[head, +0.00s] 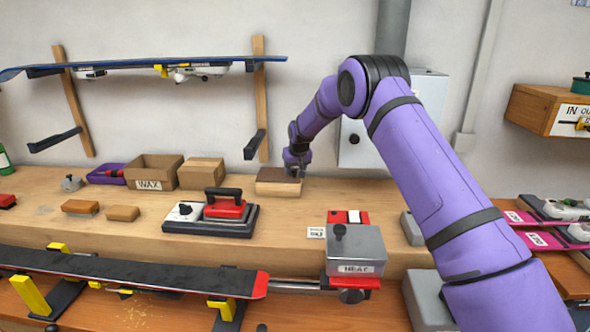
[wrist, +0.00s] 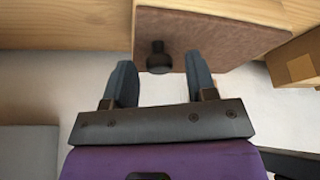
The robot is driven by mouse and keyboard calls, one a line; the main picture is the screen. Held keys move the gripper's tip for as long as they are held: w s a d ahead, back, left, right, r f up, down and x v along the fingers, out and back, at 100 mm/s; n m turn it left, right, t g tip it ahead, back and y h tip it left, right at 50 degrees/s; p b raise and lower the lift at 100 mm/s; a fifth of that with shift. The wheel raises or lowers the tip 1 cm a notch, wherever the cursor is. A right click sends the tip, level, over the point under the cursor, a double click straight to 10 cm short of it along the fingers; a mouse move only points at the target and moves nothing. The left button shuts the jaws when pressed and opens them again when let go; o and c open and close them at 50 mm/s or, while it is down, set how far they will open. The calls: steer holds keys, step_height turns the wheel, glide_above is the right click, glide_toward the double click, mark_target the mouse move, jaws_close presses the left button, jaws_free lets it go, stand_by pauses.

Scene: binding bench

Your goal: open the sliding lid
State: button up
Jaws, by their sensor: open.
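A pale wooden box (head: 278,190) with a dark brown lid (head: 270,174) stands at the back of the bench, near the wall. In the wrist view the brown lid (wrist: 215,35) fills the upper right and carries a black round knob (wrist: 158,58). The lid appears to cover the box. My gripper (head: 297,172) is over the right end of the box. In the wrist view my gripper (wrist: 158,72) is open, with one finger on each side of the knob and gaps visible between. The knob is hidden behind my gripper in the head view.
Left of the box stand a closed cardboard box (head: 201,173) and an open WAX carton (head: 153,171). A red iron (head: 225,206) on a dark base sits in front. A grey HEAT unit (head: 355,250) is at front right. The wall is close behind.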

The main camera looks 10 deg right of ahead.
mark_target(274, 175)
steer(key=shift+c, duration=0.5)
jaws_close()
steer(key=a, duration=0.2)
steer(key=w+a, duration=0.1)
steer(key=a, duration=0.1)
steer(key=w+a, duration=0.1)
steer(key=a, duration=0.2)
steer(key=shift+w, duration=0.15)
steer(key=shift+o, duration=0.5)
jaws_free()
steer(key=v, duration=1)
steer(key=shift+r, duration=0.35)
